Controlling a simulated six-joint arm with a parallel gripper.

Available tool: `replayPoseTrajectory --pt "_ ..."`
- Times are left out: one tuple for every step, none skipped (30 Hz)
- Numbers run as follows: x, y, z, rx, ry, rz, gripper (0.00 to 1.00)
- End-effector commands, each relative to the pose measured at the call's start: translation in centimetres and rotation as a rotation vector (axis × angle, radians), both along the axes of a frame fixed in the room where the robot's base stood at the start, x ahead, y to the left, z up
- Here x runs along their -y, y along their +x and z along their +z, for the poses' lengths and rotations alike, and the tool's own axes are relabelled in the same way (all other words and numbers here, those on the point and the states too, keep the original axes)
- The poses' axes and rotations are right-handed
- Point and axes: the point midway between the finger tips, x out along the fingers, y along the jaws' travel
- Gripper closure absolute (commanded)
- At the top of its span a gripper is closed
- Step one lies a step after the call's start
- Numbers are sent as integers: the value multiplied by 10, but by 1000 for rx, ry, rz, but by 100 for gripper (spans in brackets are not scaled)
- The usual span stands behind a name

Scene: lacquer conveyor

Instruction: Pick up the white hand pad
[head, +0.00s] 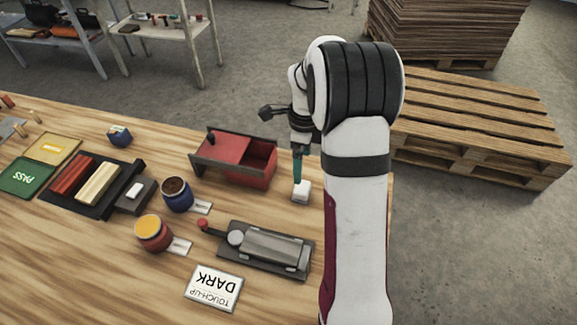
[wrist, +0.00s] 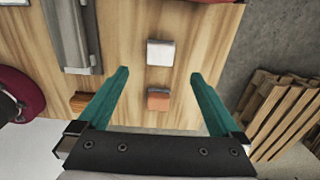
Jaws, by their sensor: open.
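The white hand pad (head: 302,190) is a small pale block on the wooden table, near its right edge, right of the metal device. It also shows in the wrist view (wrist: 160,53), just beyond the fingertips and centred between their lines. My gripper (head: 298,168) hangs above the pad in the head view, its teal fingers pointing down. In the wrist view my gripper (wrist: 158,75) is open, with nothing held between the fingers. An orange-brown block (wrist: 159,100) lies between the fingers' lines, nearer the gripper body; I cannot make it out in the head view.
A red open box (head: 240,160) stands left of the pad. A grey metal device (head: 265,247) on a dark base lies in front. Two jars, blue (head: 177,195) and red (head: 154,233), stand further left. The table ends right of the pad; a pallet (head: 475,125) stands beyond.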

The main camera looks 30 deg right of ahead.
Motion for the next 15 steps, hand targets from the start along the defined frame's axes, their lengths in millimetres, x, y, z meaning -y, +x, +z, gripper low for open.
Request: replayPoseTrajectory --pt "-1 -2 -16 -6 3 1 0" --pt "-1 -1 -25 -6 3 1 0" --pt "-1 -1 -35 -6 3 2 0" --pt "-1 -1 -42 -5 3 2 0" --pt "-1 -1 -48 -4 3 3 0" --pt "-1 -1 -55 -4 3 3 0" --pt "-1 -1 -59 -4 2 3 0" --pt "-1 -1 -62 -4 2 3 0" --pt "-1 -1 -67 -3 1 3 0" --pt "-1 0 -71 -3 1 3 0" --pt "-1 0 -77 -4 3 4 0" --pt "-2 0 -85 -4 3 4 0" --pt "-1 1 -92 -4 3 4 0" --pt "-1 2 -98 -4 3 4 0" --pt "-1 2 -105 -4 2 4 0"
